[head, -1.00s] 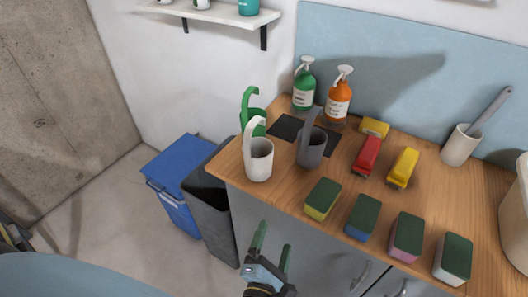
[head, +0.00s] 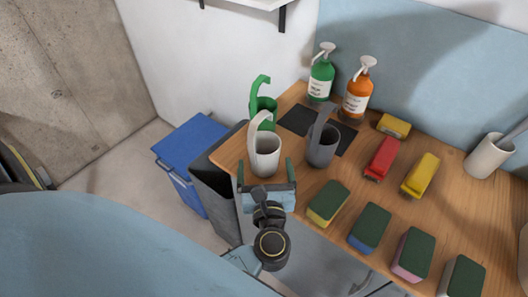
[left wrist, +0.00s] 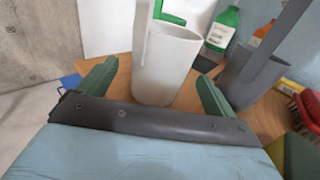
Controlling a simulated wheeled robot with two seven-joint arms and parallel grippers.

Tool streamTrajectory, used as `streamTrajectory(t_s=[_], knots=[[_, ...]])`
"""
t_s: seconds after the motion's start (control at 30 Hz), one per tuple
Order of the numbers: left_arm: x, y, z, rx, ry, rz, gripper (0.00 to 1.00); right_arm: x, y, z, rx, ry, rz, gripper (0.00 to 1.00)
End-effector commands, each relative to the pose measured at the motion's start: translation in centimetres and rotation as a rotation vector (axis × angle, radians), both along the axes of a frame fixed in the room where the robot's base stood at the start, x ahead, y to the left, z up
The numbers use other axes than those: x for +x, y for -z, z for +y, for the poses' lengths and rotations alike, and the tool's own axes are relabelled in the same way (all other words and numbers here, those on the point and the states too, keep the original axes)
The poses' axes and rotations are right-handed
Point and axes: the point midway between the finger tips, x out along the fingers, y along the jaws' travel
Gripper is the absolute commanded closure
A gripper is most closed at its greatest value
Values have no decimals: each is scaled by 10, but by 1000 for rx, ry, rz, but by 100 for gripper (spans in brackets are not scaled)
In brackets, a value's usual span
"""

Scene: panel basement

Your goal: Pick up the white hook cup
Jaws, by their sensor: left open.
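The white hook cup (head: 265,155) stands upright near the left front corner of the wooden counter, its hook rising at the upper left. My left gripper (head: 266,174) is open at the cup, with one green finger on each side of it. In the left wrist view the white cup (left wrist: 165,68) stands between the spread fingertips (left wrist: 155,80), with gaps on both sides. Its hook is cut off at the top there. My right gripper does not show.
A grey hook cup (head: 322,147) stands close on the right and a green hook cup (head: 263,104) behind. Several sponges (head: 328,203) line the counter front. Soap bottles (head: 321,76) stand at the back. A blue bin (head: 190,150) is on the floor at left.

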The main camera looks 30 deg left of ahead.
Motion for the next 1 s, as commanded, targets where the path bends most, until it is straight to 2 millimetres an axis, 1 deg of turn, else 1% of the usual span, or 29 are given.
streamTrajectory(t_s=[0.17, 0.3, 0.43, 0.53, 0.73, 0.77, 1.0], knots=[[10, -1, 8, 3, 0, 0, 8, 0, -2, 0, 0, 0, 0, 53], [28, -2, 21, 3, 1, -1, 8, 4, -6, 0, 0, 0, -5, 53], [42, -1, 31, 3, 1, 0, 8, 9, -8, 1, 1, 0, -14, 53], [47, 0, 35, 2, 0, 0, 8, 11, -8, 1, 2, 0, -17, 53], [47, 1, 35, 2, 0, 1, 8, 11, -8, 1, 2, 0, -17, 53], [47, 1, 35, 2, 0, 1, 9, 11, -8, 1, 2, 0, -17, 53], [47, 1, 35, 2, 0, 1, 41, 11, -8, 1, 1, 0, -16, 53]])
